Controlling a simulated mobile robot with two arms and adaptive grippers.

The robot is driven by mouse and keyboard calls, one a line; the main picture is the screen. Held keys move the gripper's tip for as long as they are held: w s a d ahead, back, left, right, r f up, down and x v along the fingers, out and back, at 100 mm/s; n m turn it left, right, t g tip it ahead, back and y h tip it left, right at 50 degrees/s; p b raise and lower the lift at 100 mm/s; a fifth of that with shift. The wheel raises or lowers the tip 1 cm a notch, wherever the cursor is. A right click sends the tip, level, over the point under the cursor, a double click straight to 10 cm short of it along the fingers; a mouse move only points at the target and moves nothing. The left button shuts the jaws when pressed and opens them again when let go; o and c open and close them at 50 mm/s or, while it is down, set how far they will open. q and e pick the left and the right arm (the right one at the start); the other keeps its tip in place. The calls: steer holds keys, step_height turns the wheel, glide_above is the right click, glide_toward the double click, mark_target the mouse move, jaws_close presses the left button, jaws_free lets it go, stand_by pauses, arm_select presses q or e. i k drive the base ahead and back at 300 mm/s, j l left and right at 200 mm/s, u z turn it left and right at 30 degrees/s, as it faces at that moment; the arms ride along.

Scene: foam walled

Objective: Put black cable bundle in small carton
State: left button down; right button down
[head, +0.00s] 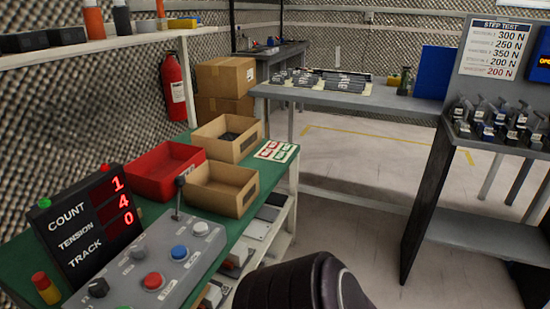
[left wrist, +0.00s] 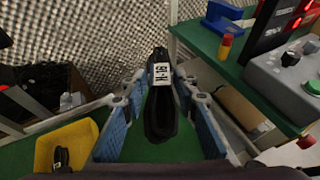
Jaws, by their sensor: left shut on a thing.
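My left gripper (left wrist: 166,112) is shut on the black cable bundle (left wrist: 162,122) in the left wrist view. The bundle is a dark, long shape with a white tag near its far end, held between the blue finger pads. In the head view, two open cartons are on the green bench: a front carton (head: 249,204), which looks empty, and a back carton (head: 251,148) with dark items inside. I cannot tell which is the small one. Neither gripper shows in the head view.
A grey control box (head: 150,272) and a count display (head: 60,225) stand at the bench's front. A yellow bin (left wrist: 48,137) holds a black item.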

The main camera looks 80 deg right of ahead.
mark_target(228, 192)
steer(key=k+l+z, duration=0.15)
steer(key=l+z, duration=0.3)
steer(key=k+l+z, duration=0.1)
steer(key=l+z, duration=0.25)
steer(key=z, duration=0.15)
steer(key=l+z, duration=0.45)
